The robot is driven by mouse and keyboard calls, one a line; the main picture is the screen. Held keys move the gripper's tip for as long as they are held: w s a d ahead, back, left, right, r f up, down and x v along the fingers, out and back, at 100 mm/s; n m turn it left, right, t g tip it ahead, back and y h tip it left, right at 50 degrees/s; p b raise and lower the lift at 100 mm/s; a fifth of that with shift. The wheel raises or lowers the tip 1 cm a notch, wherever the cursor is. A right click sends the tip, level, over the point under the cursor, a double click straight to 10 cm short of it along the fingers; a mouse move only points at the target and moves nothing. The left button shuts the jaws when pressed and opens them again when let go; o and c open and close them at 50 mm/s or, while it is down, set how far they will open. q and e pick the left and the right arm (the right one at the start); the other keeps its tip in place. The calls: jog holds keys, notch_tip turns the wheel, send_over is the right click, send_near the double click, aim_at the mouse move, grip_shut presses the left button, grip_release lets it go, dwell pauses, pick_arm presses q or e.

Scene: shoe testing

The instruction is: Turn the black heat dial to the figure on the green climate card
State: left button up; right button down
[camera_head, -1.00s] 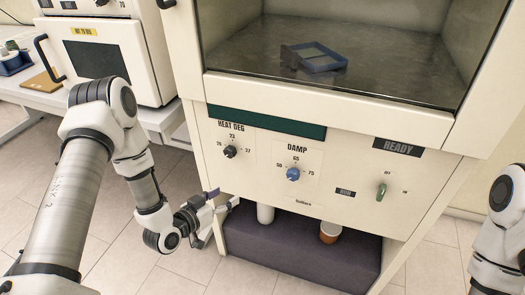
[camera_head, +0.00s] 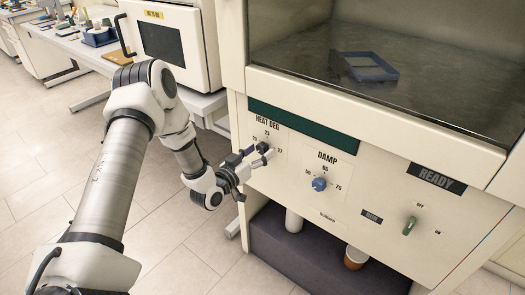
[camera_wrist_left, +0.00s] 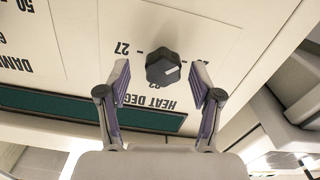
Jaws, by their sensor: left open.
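The black heat dial (camera_head: 263,147) sits under the words HEAT DEG on the cream front panel, with figures around it. In the left wrist view the same dial (camera_wrist_left: 163,67) appears upside down, with 27 beside it and a small white mark on its lower right. My left gripper (camera_head: 258,157) is at the dial. In the wrist view its open fingers (camera_wrist_left: 161,80) stand on both sides of the dial, with gaps visible. I cannot make out a separate green climate card or its figure; a dark green strip (camera_head: 300,125) without readable figures runs above the dials. My right gripper is out of view.
A blue frame (camera_head: 368,67) lies inside the glass chamber. White and brown cups stand on the dark ledge below.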

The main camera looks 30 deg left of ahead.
pick_arm(q)
jog(key=shift+w+a, duration=0.15)
jog(key=shift+w, duration=0.7)
jog(key=shift+c, duration=1)
jog(key=c, duration=0.9)
jog(key=shift+c, duration=0.2)
jog(key=shift+m, duration=0.3)
jog(key=m+p, duration=0.1)
jog(key=m, duration=0.3)
jog(key=shift+p, duration=0.35)
jog(key=shift+m+p, duration=0.8)
jog(key=shift+m, duration=1.3)
